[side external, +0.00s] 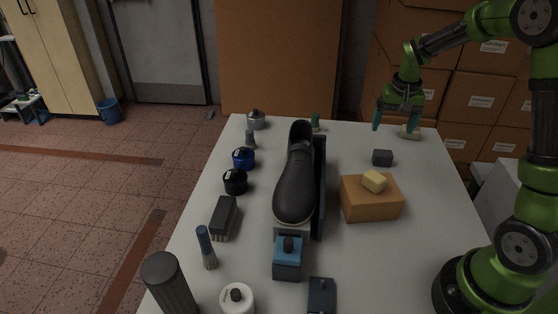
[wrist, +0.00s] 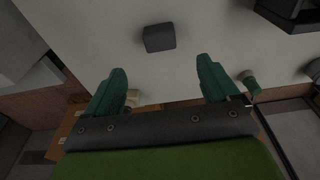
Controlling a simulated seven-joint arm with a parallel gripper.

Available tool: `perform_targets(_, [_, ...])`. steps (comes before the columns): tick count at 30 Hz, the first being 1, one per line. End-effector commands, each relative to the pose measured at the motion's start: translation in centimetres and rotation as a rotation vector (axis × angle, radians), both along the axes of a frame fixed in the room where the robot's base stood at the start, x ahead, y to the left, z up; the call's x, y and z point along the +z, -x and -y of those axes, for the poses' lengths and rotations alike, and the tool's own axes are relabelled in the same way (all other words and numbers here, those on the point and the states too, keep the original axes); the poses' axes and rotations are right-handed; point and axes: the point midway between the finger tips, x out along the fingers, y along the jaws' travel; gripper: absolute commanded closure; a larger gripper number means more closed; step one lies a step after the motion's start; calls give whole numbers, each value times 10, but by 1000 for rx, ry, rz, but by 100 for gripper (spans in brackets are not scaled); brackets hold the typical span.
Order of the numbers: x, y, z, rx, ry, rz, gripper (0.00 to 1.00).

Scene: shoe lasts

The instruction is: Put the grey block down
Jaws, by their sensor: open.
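The grey block (side external: 382,158) is a small dark grey cuboid resting on the white table, behind the orange-brown box. It also shows in the wrist view (wrist: 159,38), lying beyond the fingertips near the top middle. My gripper (side external: 398,120) is above the back right part of the table, over and behind the block and apart from it. In the wrist view my gripper (wrist: 160,68) has its two green fingers spread wide, with nothing between them.
An orange-brown box (side external: 370,202) with a yellow block (side external: 374,181) on top stands in front of the grey block. A black shoe (side external: 296,175) stands mid-table beside a dark upright panel (side external: 319,190). Jars, brushes and bottles line the left side. Table around the grey block is clear.

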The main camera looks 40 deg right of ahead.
Motion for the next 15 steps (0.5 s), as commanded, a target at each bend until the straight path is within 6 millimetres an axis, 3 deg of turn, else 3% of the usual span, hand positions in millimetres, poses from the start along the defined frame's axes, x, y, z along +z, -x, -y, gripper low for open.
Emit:
perform_targets(5, [26,5,-25,36,-20,57,12])
perform_targets(10, [74,29,-91,144,-66,201,12])
perform_targets(15, [109,74,-158,277,-102,349,12])
